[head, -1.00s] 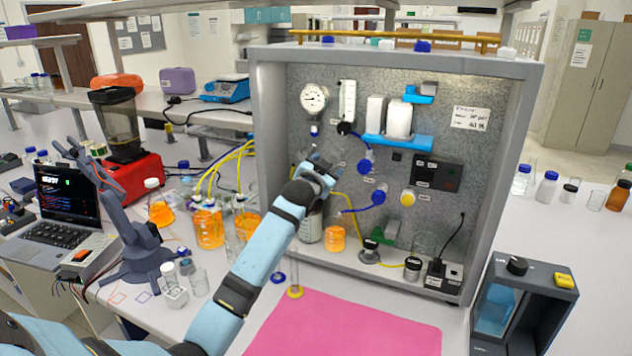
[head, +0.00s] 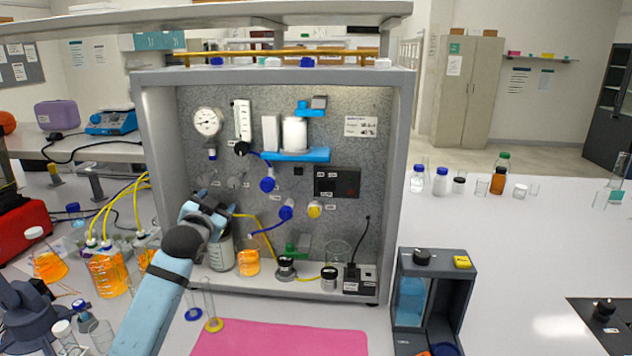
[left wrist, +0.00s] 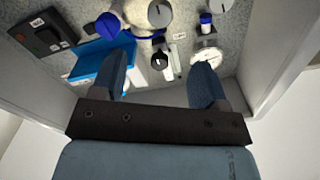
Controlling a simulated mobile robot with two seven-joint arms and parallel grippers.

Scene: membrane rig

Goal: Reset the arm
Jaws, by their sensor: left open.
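My left arm, light blue with dark joints, reaches up from the lower left in the head view. My left gripper (head: 207,210) is open in front of the lower left of the membrane rig's grey panel (head: 345,218). In the left wrist view its two blue fingers (left wrist: 160,75) stand wide apart with nothing held between them. Grey round knobs (head: 234,183) are on the panel just above the gripper. The round gauge (head: 208,122) is higher up; it also shows past the fingers in the left wrist view (left wrist: 207,57). My right gripper is not in view.
A bottle of white material (head: 221,255) and an orange beaker (head: 248,263) stand close by the gripper on the rig's floor. Yellow tubes run to orange flasks (head: 107,272) at left. A pink mat (head: 285,340) lies in front. A dark instrument (head: 433,290) stands at right.

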